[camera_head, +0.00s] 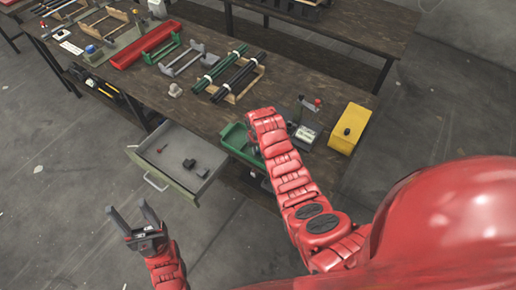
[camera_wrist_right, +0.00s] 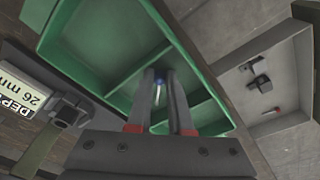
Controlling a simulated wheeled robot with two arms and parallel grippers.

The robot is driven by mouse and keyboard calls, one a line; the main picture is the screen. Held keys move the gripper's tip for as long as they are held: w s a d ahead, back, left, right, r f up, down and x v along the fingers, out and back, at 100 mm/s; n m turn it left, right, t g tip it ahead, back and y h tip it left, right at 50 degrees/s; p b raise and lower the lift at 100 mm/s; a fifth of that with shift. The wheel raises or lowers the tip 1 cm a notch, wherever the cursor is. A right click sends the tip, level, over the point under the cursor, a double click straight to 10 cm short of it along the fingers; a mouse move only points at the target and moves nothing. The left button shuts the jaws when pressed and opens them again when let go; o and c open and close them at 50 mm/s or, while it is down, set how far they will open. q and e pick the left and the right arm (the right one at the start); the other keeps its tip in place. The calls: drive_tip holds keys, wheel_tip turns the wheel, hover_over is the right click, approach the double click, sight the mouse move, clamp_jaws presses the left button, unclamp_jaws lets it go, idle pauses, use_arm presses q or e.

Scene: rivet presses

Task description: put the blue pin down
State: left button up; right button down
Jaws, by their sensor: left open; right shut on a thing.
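The blue pin (camera_wrist_right: 158,84) shows between the fingertips of my right gripper (camera_wrist_right: 161,80) in the right wrist view. Only its small blue end and a pale shaft are visible. My right gripper is shut on it and is over the green divided tray (camera_wrist_right: 75,62), near its inner dividers. Whether the pin touches the tray floor I cannot tell. In the head view the green tray (camera_head: 232,139) lies at the table's front edge, and my right arm hides the gripper and the pin. My left gripper (camera_head: 134,213) is open and empty, over the floor left of the drawer.
An open drawer (camera_head: 172,178) with small dark parts juts out below the tray. A small press (camera_head: 305,128) and a yellow block (camera_head: 349,128) stand right of my right arm. Racks with green and black rods (camera_head: 228,70) lie farther back on the table.

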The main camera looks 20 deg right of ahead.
drive_tip(key=shift+f, duration=0.15)
drive_tip(key=c, duration=1.1)
unclamp_jaws()
